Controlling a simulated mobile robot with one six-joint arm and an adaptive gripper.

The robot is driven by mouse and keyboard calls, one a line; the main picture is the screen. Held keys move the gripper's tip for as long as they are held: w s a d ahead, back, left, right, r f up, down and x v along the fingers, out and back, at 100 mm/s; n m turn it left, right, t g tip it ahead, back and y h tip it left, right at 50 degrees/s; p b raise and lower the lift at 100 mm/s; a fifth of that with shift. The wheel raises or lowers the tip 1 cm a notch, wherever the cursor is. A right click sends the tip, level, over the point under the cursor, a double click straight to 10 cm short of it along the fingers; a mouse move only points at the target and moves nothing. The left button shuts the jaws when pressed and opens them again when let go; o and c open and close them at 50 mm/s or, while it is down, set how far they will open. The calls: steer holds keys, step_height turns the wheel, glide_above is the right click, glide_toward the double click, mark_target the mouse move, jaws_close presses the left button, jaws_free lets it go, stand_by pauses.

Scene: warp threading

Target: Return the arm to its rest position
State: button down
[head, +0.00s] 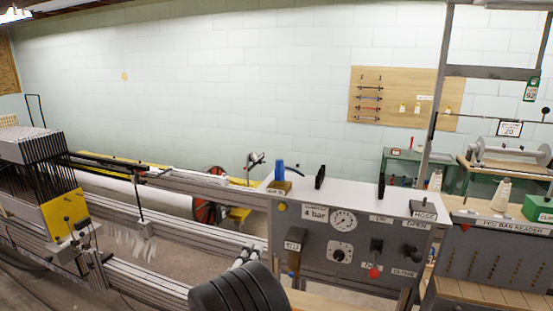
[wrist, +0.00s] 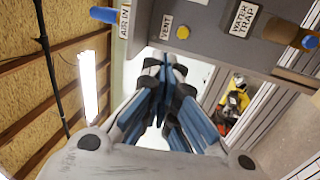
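My gripper (wrist: 165,66) shows in the wrist view. Its two fingers, with blue pads, come together at their tips, and I see nothing held between them. In the head view a dark, rounded part of my arm (head: 238,290) rises at the bottom centre, in front of the grey control panel (head: 315,255).
The panel carries a gauge (head: 343,221), a red-knobbed lever (head: 374,272) and a blue-topped fitting (head: 279,171). A loom frame with metal rails (head: 150,282) lies left. A peg board reader (head: 495,255) stands right. A wooden tool board (head: 398,97) hangs behind.

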steer(key=d+r+m+g+y, duration=0.45)
steer(key=r+y, duration=0.35)
steer(key=r, duration=0.4)
steer(key=s+d+f+m+g, duration=0.1)
steer(key=s+d+m+g, duration=0.2)
steer(key=s, duration=1)
steer(key=s+d+f+m+g, duration=0.2)
steer(key=s+d, duration=0.6)
steer(key=s, duration=0.6)
steer(key=s+d+f+m+g+h, duration=0.1)
steer(key=s+d+m+g, duration=0.3)
steer(key=s, duration=0.9)
steer(key=shift+s+d+f+g, duration=0.3)
steer(key=shift+d+g, duration=0.35)
steer(key=shift+d, duration=0.25)
steer(key=shift+w+a, duration=0.1)
